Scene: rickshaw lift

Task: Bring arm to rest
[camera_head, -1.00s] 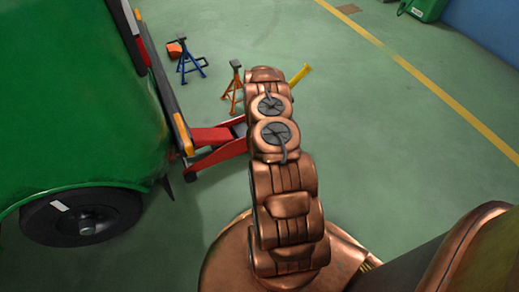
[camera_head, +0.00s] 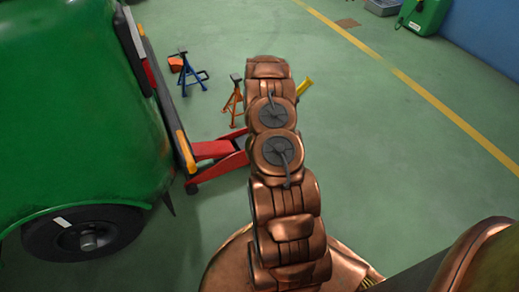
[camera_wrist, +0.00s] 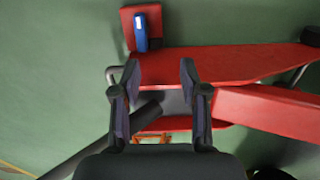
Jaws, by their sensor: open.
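My gripper (camera_wrist: 159,75) is open in the wrist view, with nothing held between its two dark fingers. A red floor jack (camera_wrist: 235,63) lies below and beyond the fingers there. In the head view my copper arm reaches up the picture and hides my gripper. The red jack (camera_head: 217,164) shows left of the arm, with its front end beside the green rickshaw (camera_head: 70,100). I cannot tell whether the fingers touch anything.
A blue jack stand (camera_head: 184,70) and an orange one (camera_head: 233,97) stand beyond the jack. The rickshaw's black wheel (camera_head: 85,237) is at lower left. Open green floor lies right of the arm, crossed by a yellow line (camera_head: 430,97). A green case (camera_head: 424,14) stands by the blue wall.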

